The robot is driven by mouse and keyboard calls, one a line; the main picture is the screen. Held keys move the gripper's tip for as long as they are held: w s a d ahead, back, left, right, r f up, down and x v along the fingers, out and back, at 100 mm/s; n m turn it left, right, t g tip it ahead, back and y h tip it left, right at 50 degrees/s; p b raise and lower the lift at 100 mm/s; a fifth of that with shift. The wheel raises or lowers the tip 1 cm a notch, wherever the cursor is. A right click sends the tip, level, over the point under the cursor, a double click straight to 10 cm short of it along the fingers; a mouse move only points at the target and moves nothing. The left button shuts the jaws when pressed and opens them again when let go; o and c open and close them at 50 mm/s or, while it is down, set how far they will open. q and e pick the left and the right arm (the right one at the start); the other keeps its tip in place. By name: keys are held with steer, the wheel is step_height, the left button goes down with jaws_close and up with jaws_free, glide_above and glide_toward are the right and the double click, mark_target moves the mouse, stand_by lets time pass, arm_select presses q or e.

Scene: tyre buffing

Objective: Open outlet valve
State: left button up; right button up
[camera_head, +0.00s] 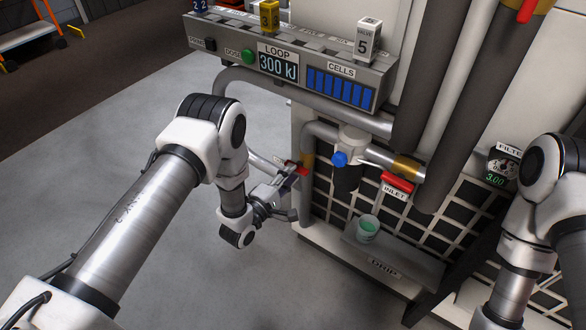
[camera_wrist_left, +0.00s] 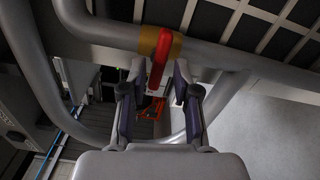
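A red valve handle (camera_head: 291,167) sits by a yellow band on the bent pipe, left of the blue-knobbed fitting. No outlet label is readable on it. In the left wrist view the red handle (camera_wrist_left: 163,46) crosses the yellow band (camera_wrist_left: 175,45) and reaches between my fingertips. My left gripper (camera_head: 283,184) is at this handle. In the wrist view my left gripper (camera_wrist_left: 159,70) is open, a finger on each side of the handle with gaps visible. A second red handle (camera_head: 397,183) is above the INLET label (camera_head: 395,193). My right gripper is out of view.
A blue-knobbed fitting (camera_head: 348,158) with a dark bowl hangs between the two handles. A greenish cup (camera_head: 367,228) stands on the DRIP ledge (camera_head: 408,262). The LOOP panel (camera_head: 278,65) reads 300 kJ above. Clear grey floor (camera_head: 190,280) lies left of the machine.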

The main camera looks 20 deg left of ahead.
arm_select(q)
steer(key=p+v, duration=0.2)
steer(key=v, duration=0.4)
stand_by(0.3)
steer(key=shift+s, duration=0.1)
